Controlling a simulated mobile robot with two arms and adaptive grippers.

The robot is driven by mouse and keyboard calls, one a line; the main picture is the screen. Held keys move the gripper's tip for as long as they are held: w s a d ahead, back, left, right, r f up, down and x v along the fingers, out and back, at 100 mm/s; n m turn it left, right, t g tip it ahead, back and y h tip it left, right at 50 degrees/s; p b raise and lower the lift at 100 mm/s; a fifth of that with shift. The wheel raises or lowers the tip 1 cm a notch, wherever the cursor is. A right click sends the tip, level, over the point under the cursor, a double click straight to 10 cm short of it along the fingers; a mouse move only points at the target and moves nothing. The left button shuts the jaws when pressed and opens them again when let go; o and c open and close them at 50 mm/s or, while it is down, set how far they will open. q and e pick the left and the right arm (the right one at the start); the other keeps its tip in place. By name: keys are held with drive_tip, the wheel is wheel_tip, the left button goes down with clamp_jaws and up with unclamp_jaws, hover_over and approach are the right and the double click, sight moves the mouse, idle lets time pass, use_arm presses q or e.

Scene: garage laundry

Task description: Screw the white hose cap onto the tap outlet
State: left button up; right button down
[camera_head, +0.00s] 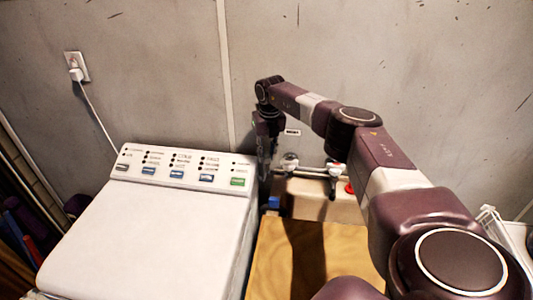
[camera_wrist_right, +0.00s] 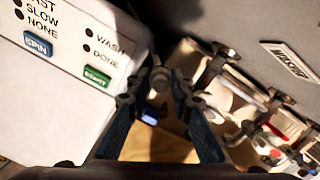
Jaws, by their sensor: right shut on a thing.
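My right gripper (camera_head: 264,150) hangs fingers down between the washing machine's back right corner and the taps; it also shows in the right wrist view (camera_wrist_right: 158,92). It is shut on a pale, rounded piece that looks like the white hose cap (camera_wrist_right: 158,78); the fingers hide part of it. In the head view the arm hides the cap. A silver tap (camera_head: 288,164) stands just right of the gripper, apart from it, and shows in the wrist view (camera_wrist_right: 212,70). I cannot make out its outlet clearly. My left gripper is not in view.
The white washing machine (camera_head: 150,230) stands close on the left. A second tap (camera_head: 334,172) and a red knob (camera_head: 349,188) are to the right, over a pale ledge (camera_head: 320,206). A small blue piece (camera_head: 274,202) lies below my gripper. A wooden surface (camera_head: 330,262) is in front.

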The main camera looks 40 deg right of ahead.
drive_tip(key=shift+d+r+m+p, duration=0.1)
drive_tip(key=shift+r+m+p, duration=0.25)
drive_tip(key=shift+m+p, duration=0.25)
drive_tip(key=m+p, duration=0.1)
drive_tip(key=m, duration=0.1)
drive_tip(key=shift+f+m, duration=0.15)
drive_tip(key=shift+m, duration=0.15)
drive_tip(key=shift+f+m, duration=0.15)
drive_tip(key=shift+m, duration=0.45)
drive_tip(key=shift+d, duration=0.1)
